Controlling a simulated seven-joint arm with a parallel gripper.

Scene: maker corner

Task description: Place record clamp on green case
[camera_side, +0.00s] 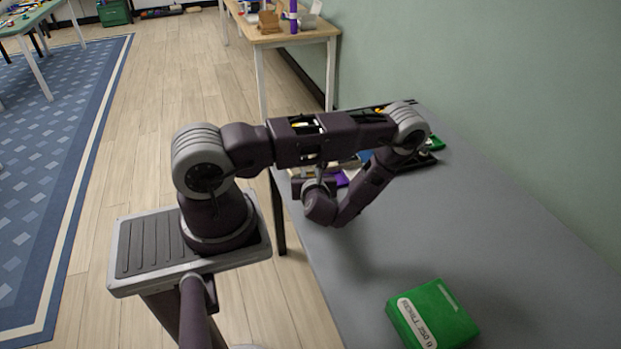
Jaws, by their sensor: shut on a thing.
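A green case (433,314) with a pale label lies flat near the front of the grey table, and its visible top is bare. My gripper (308,186) is at the end of the folded arm, low over the table's left edge, behind and left of the green case and well apart from it. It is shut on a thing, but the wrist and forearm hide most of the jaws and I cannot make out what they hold. I cannot pick out the record clamp in this view.
Behind my forearm, several items crowd the far end of the grey table (480,235), among them a purple item (342,180) and a small green item (436,143). The table between them and the green case is clear. A green wall runs along the right.

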